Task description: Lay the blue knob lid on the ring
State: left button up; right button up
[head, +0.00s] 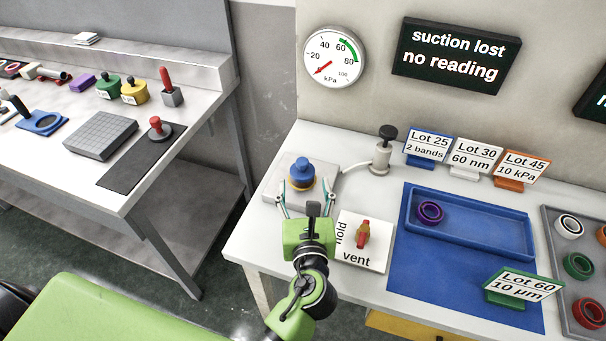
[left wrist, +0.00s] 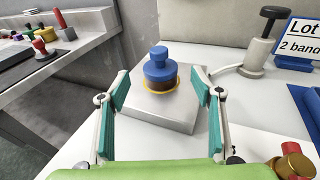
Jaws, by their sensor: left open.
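The blue knob lid (head: 303,171) stands upright on top of a brown ring with a yellow lower rim (head: 302,185), on a grey metal block (head: 300,206). In the left wrist view the lid (left wrist: 160,67) sits level over the ring (left wrist: 161,86), with no visible gap between them. My left gripper (head: 302,191) is open, its teal-padded fingers spread on both sides of the lid and ring. The left wrist view shows the fingers (left wrist: 162,86) apart from the lid, with nothing between them but the lid and ring. My right gripper is not in view.
A hold/vent plate with a red-and-gold valve (head: 362,234) is right of the gripper. A black-knobbed grey pump (head: 382,150) stands behind. A blue tray (head: 470,249) with a purple ring lies right. The gauge (head: 335,57) needle points low; a sign (head: 458,53) reads "suction lost no reading".

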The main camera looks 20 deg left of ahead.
pick_arm(q)
jog(key=v, duration=0.4)
jog(key=shift+s, duration=0.1)
dwell(0.4)
